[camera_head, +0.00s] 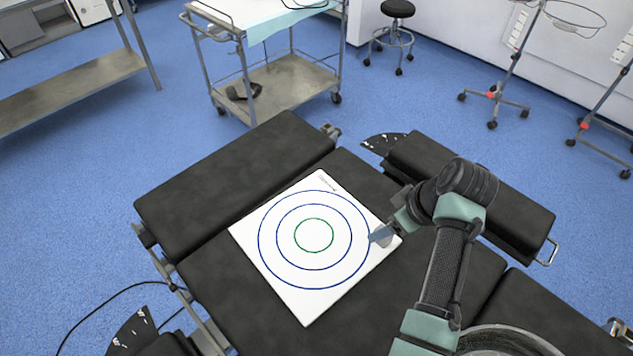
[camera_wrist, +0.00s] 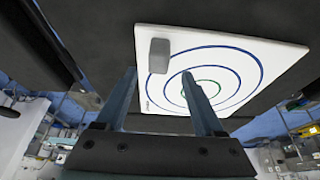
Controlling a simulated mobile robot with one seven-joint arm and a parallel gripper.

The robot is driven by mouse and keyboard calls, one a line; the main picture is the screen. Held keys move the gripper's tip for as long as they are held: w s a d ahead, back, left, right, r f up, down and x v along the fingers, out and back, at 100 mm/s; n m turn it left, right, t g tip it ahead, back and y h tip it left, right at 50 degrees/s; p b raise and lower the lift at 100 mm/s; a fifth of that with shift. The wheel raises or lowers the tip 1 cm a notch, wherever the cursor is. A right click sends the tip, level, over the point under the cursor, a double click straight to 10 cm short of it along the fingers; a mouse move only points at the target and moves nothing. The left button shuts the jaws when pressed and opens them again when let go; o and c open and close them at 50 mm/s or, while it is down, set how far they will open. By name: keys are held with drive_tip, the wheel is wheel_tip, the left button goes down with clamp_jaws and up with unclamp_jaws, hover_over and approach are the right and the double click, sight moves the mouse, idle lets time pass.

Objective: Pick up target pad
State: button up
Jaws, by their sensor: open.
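The target pad (camera_head: 287,275) is a white square board with two blue rings and a green inner ring. It lies flat on the dark padded table. My gripper (camera_head: 381,236) is over the pad's right corner in the head view. In the wrist view, my gripper (camera_wrist: 160,76) is open, with the grey block beyond and between its two blue-grey fingertips. The fingers do not appear closed on anything. In the head view the gripper largely hides the block.
The black operating table (camera_head: 375,190) has a raised side cushion (camera_head: 235,185) left of the pad and another cushion (camera_head: 470,195) to the right. A steel cart (camera_head: 290,85) stands behind, with blue floor around it. A stool (camera_head: 397,10) and wheeled stands are farther back.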

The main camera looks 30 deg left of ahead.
drive_tip(key=x, duration=0.3)
drive_tip(key=shift+w+d+f, duration=0.1)
drive_tip(key=shift+d+f, duration=0.05)
drive_tip(key=shift+f, duration=0.05)
drive_tip(key=shift+c, duration=0.2)
clamp_jaws()
drive_tip(key=shift+r, duration=0.1)
